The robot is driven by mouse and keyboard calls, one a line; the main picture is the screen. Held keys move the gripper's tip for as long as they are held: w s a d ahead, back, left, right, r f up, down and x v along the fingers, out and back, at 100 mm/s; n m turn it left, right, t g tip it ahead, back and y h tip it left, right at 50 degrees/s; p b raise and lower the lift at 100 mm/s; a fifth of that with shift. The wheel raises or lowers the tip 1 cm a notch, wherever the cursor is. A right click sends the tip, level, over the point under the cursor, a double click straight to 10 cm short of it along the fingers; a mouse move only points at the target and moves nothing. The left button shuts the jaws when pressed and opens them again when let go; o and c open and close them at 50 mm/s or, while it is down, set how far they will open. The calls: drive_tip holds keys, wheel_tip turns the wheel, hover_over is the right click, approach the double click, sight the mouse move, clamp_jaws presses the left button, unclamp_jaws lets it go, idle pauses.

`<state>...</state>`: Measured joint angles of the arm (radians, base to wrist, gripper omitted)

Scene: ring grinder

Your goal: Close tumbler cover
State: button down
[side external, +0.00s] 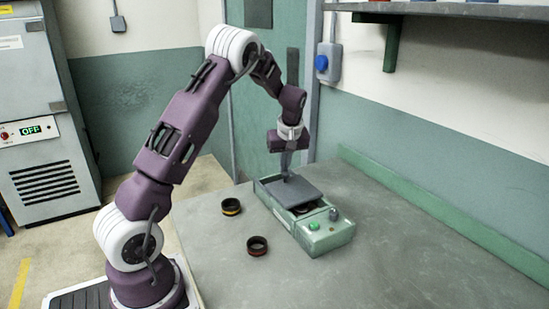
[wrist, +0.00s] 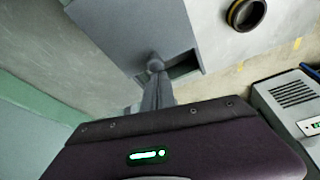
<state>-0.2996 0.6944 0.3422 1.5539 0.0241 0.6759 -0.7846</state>
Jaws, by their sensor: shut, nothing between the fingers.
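The green ring grinder (side external: 325,237) stands on the table with a flat grey tumbler cover (side external: 305,192) on top. The cover lies about level over the middle of the box, and an opening shows beside it near the button end. In the wrist view the cover (wrist: 125,25) fills the upper middle, with a dark gap (wrist: 184,66) by its edge. My gripper (side external: 286,176) is shut and empty, pointing down at the cover's far-left part. Its tips (wrist: 155,66) are at or just above the cover; I cannot tell whether they touch it.
A yellow-banded ring (side external: 231,206) and a red-banded ring (side external: 257,245) lie on the table left of the grinder. A green button (side external: 314,226) and a grey knob (side external: 333,214) are on its near end. The table's right side is clear. A wall shelf (side external: 450,11) hangs above.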

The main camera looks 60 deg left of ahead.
sight(292, 185)
drive_tip(key=d, duration=0.5)
drive_tip(key=shift+d, duration=0.2)
drive_tip(key=shift+d+f, duration=0.1)
drive_tip(key=a, duration=0.2)
drive_tip(key=w+a, duration=0.1)
drive_tip(key=a, duration=0.1)
drive_tip(key=shift+a, duration=0.4)
drive_tip(key=s+d+r+m+t+h, duration=0.1)
drive_tip(key=s+d+r, duration=0.1)
drive_tip(key=d+r, duration=0.4)
drive_tip(key=s+d+r+m, duration=0.1)
drive_tip(key=s+d+r, duration=0.25)
drive_tip(key=r, duration=0.55)
drive_tip(key=s+d+r+m+t+h, duration=0.1)
drive_tip(key=s+d+r+m, duration=0.15)
drive_tip(key=s+d, duration=0.3)
drive_tip(key=s+d+r+m+t+h, duration=0.1)
drive_tip(key=s+d+r+m, duration=0.1)
drive_tip(key=s+d+m, duration=0.3)
drive_tip(key=s+d+f+m, duration=0.2)
drive_tip(key=s+d, duration=0.2)
drive_tip(key=s, duration=0.2)
drive_tip(key=s+d+f+m+t, duration=0.1)
drive_tip(key=s+d+f+m, duration=0.1)
drive_tip(key=s+d, duration=0.3)
drive_tip(key=shift+s+m+t+h, duration=0.3)
drive_tip(key=shift+s+m, duration=0.45)
drive_tip(key=shift+s, duration=0.4)
